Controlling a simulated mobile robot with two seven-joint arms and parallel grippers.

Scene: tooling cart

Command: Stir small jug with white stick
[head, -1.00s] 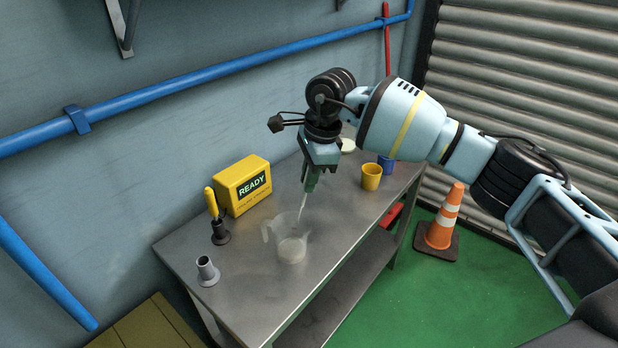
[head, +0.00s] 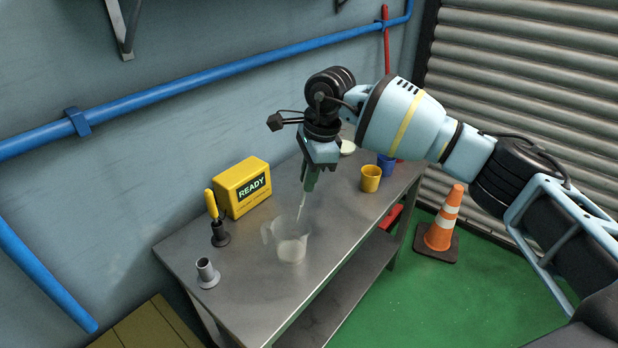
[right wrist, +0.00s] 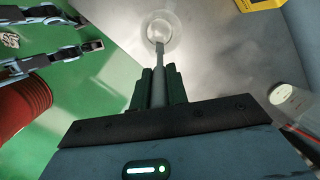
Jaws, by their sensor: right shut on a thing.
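The small jug (head: 291,248) is clear, with a handle on its left and pale contents low inside. It stands upright on the metal cart top. My right gripper (head: 309,184) is above it, pointing down and shut on the white stick (head: 301,208). The stick slants down into the jug's mouth; its lower end is hard to make out through the clear wall. In the right wrist view the stick (right wrist: 159,62) runs from between the dark fingers towards the round jug (right wrist: 160,22). My left gripper does not show in the head view.
On the cart (head: 250,300) stand a yellow READY box (head: 243,186), a yellow-handled tool in a dark holder (head: 219,232), a grey holder (head: 207,273), a yellow cup (head: 370,179) and a blue cup (head: 386,165). An orange cone (head: 442,222) stands on the floor at right.

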